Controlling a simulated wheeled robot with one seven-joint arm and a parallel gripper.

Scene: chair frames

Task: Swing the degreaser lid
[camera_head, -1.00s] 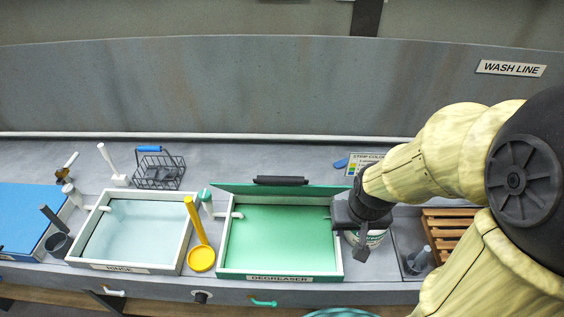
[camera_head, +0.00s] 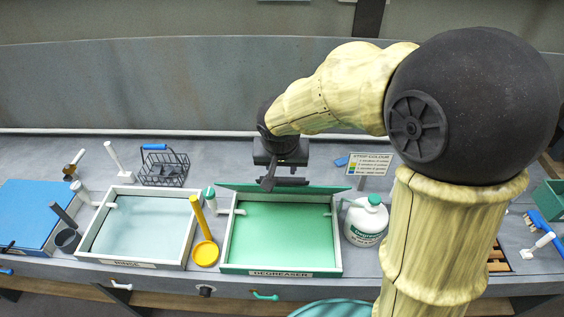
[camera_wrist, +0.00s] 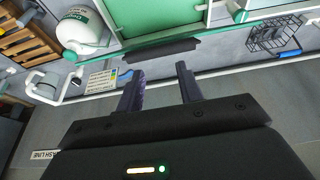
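The degreaser tank (camera_head: 232,268) is an open white-rimmed basin of green liquid, labelled at its front. Its green lid (camera_head: 325,188) stands raised along the back rim. A black grip bar (camera_wrist: 165,50) on the lid's edge shows in the wrist view; in the head view my wrist hides it. My gripper (camera_head: 283,182) is over the lid's back edge. In the wrist view my gripper (camera_wrist: 161,80) has two fingers spread apart with nothing between them; the grip bar lies beyond their tips, and I see no contact.
A white jug (camera_head: 366,222) stands right of the tank, below a strip colour sign (camera_head: 368,163). The rinse tank (camera_head: 90,242), a yellow ladle (camera_head: 205,254), a wire basket (camera_head: 165,170) and a blue-covered tank (camera_head: 30,212) are to the left. The wall rises behind the counter.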

